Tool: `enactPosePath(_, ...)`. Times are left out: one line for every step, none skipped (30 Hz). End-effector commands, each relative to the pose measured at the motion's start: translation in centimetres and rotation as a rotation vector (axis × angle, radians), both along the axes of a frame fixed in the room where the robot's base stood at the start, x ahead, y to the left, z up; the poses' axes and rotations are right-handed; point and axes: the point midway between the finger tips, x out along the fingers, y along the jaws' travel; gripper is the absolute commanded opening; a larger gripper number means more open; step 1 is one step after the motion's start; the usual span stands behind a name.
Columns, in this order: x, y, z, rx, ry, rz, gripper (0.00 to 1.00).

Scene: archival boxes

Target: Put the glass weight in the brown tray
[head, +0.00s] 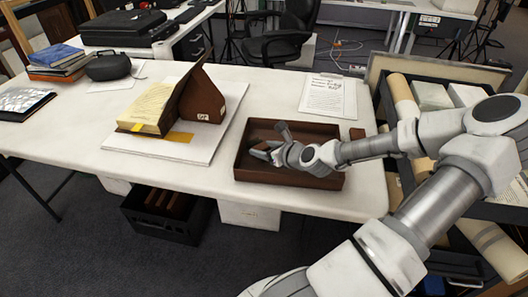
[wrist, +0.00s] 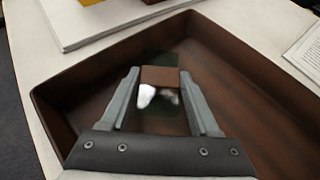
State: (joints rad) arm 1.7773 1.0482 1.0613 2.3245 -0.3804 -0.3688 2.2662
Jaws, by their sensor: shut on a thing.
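The brown tray (head: 290,180) is a shallow open box on the white table, to the right of its middle. In the head view my gripper (head: 264,152) is low over the left part of the tray, inside its outline. In the wrist view my gripper (wrist: 160,74) has its two fingers on either side of a see-through, dark greenish block with brown and white reflections, which I take as the glass weight (wrist: 160,88). The tray's wall (wrist: 80,75) surrounds it in that view. I cannot tell whether the weight touches the tray floor. In the head view the weight is not clearly visible.
A yellow-covered book (head: 147,108) rests against a brown stand (head: 203,102) on a white board left of the tray. A printed sheet (head: 328,96) lies behind the tray. A crate with rolls (head: 402,100) stands right. The table's front edge is close to the tray.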

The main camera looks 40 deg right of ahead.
Motion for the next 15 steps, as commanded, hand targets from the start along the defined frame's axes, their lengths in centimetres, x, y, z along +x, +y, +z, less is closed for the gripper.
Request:
enactPosePath(0.04,-0.04,0.07,-0.001,-0.002,0.000,0.00)
enactPosePath(0.04,-0.05,0.14,-0.002,-0.002,-0.001,0.00)
enactPosePath(0.03,-0.05,0.16,-0.002,-0.002,-0.001,0.00)
enactPosePath(0.03,-0.05,0.16,-0.002,-0.002,-0.001,0.00)
enactPosePath(0.03,-0.05,0.16,-0.002,-0.002,-0.001,0.00)
enactPosePath(0.02,-0.05,0.15,-0.002,-0.002,-0.001,0.00)
enactPosePath(0.03,-0.05,0.09,-0.001,-0.002,-0.002,0.00)
enactPosePath(0.02,-0.05,0.00,0.000,-0.002,-0.001,0.00)
enactPosePath(0.02,-0.04,-0.13,0.000,-0.002,-0.001,0.00)
enactPosePath(0.02,-0.04,-0.23,0.000,-0.002,-0.001,0.00)
enactPosePath(0.00,-0.04,-0.21,0.000,-0.001,-0.001,0.67)
enactPosePath(-0.01,-0.05,-0.21,-0.001,-0.001,0.000,0.74)
enactPosePath(-0.01,-0.05,-0.21,-0.001,-0.001,0.000,0.80)
enactPosePath(-0.01,-0.05,-0.21,-0.001,-0.001,0.000,0.85)
enactPosePath(-0.01,-0.05,-0.21,-0.001,-0.001,0.000,0.92)
